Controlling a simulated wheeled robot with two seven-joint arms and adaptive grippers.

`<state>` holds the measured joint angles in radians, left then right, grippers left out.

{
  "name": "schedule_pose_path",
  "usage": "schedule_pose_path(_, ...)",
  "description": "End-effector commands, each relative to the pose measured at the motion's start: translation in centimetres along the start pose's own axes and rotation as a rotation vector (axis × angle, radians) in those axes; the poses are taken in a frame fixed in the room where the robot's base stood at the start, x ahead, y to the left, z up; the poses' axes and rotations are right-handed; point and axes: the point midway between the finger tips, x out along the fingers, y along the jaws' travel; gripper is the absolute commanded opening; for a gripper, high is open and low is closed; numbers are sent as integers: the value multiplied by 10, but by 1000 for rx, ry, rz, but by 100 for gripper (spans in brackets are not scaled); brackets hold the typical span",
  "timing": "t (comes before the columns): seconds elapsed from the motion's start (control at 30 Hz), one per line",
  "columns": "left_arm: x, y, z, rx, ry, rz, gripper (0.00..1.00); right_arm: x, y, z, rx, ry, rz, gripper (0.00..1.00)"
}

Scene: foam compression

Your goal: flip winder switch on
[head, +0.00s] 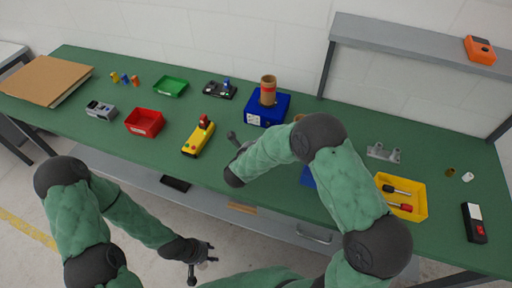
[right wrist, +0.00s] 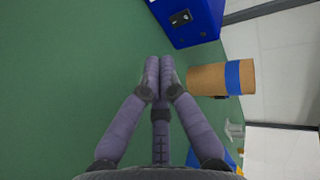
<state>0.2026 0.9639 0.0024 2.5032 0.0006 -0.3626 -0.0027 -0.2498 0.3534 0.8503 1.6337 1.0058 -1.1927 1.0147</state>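The winder looks to be the blue box (head: 276,104) at the table's middle back, with an upright cardboard tube with a red band (head: 268,91) on it. A pale panel is on its front face. The box shows at the top of the right wrist view (right wrist: 205,22), with a small black switch plate (right wrist: 181,18); the switch's position is too small to tell. My right gripper (head: 235,138) is left of and in front of the box, apart from it. Its fingers (right wrist: 158,62) are together and empty. My left gripper (head: 203,263) is open and empty, off the table's front edge.
A yellow control box with a red button (head: 198,138) lies left of my right gripper. Red (head: 145,122) and green (head: 170,86) bins stand farther left. A blue-banded cardboard roll (right wrist: 222,78) is beside the winder. A yellow tray (head: 420,200) is at right.

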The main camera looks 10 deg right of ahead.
Motion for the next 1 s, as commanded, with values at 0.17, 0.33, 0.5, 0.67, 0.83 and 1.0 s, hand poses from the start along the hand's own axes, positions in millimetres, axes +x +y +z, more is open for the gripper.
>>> schedule_pose_path(0.17,7,-2,0,0,0,0,40,35,2,-1,0,3,1,0)
schedule_pose_path(0.33,10,-4,0,0,0,0,40,57,-6,-1,1,1,0,0)
schedule_pose_path(0.5,11,-4,0,0,0,0,40,68,-10,0,0,1,0,0)
schedule_pose_path(0.67,11,-4,0,0,0,0,40,71,-12,0,0,0,0,0)
schedule_pose_path(0.83,11,-4,0,0,0,0,40,71,-12,0,0,0,0,0)
schedule_pose_path(1.0,13,-5,0,0,0,0,40,72,-11,0,0,0,0,0)
